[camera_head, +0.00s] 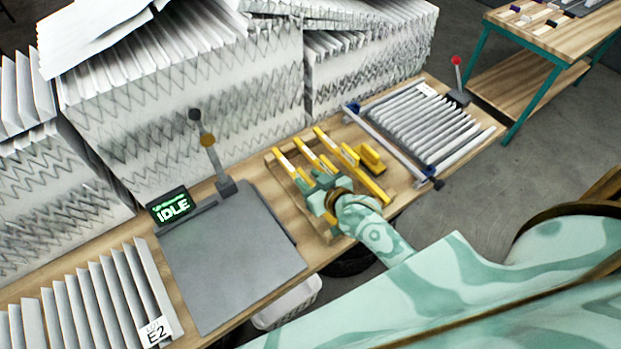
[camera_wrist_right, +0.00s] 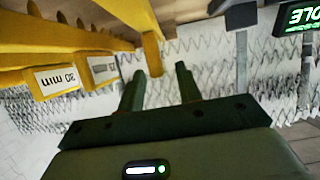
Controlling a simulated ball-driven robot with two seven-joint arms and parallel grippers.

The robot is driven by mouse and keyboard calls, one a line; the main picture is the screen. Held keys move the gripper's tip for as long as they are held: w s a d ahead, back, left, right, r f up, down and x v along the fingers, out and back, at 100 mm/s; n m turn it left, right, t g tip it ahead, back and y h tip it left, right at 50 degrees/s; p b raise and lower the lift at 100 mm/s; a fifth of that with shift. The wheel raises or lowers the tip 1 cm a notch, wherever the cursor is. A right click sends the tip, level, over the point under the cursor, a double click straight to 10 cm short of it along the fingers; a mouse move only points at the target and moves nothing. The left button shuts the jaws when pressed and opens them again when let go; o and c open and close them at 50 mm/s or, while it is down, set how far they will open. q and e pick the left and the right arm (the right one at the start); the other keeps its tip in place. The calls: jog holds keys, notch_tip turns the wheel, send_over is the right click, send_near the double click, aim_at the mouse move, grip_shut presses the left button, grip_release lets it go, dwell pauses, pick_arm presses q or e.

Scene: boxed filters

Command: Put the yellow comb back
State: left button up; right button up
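Several long yellow combs (camera_head: 326,140) lie side by side in a wooden rack (camera_head: 282,172) on the bench. In the right wrist view, yellow bars with white labels (camera_wrist_right: 55,80) fill the upper left; one label reads 20 mm, upside down. My right gripper (camera_head: 318,190) is over the rack's near left part, close to the combs' near ends. In the wrist view its two fingers (camera_wrist_right: 160,85) stand apart, with the end of a yellow bar (camera_wrist_right: 152,55) just beyond the gap. I see nothing clamped between them. My left gripper is not in view.
A chunky yellow piece (camera_head: 371,157) sits at the rack's right. A grey plate (camera_head: 235,260) with an IDLE display (camera_head: 169,206) lies left. A pleated filter in a frame (camera_head: 425,125) lies right. Tall pleated stacks (camera_head: 190,90) block the back.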

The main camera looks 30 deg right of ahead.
jog(key=shift+r, duration=0.15)
jog(key=p+v, duration=0.1)
jog(key=v, duration=1.1)
jog(key=shift+r+p, duration=0.25)
jog(key=shift+p, duration=0.05)
jog(key=shift+f, duration=0.1)
